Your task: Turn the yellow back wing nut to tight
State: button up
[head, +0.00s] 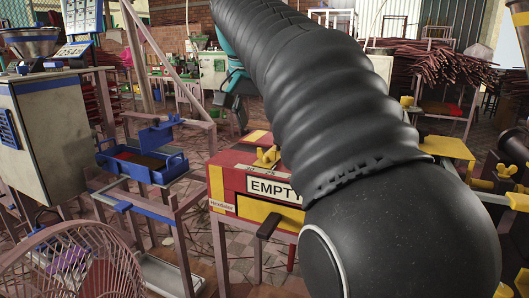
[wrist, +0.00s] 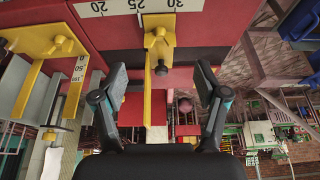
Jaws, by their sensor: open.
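In the wrist view, a yellow wing nut (wrist: 157,40) sits on a yellow strip at the edge of a red machine body, just below a white number scale. My gripper (wrist: 160,82) is open, its two dark pads to either side of the strip below the wing nut, with nothing between them. A second yellow wing nut (wrist: 60,46) sits on another yellow bar to the left. I cannot tell which is the back one. In the head view, a yellow wing nut (head: 266,157) is on top of the red box marked EMPTY (head: 228,190). My arm hides the gripper there.
In the head view, a blue tray stand (head: 143,165) and a pink fan (head: 70,265) stand at left. More yellow-fitted machinery (head: 505,170) stands at right, close to my arm. Red stick bundles (head: 440,65) lie behind. Tiled floor shows between the stands.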

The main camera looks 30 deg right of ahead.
aim_at(266, 162)
jog(key=b+x, duration=0.1)
jog(key=x, duration=0.6)
jog(key=shift+d+f, duration=0.2)
jog(key=shift+f, duration=0.15)
jog(key=c, duration=1.2)
jog(key=shift+o, duration=0.2)
jog(key=shift+r, duration=0.1)
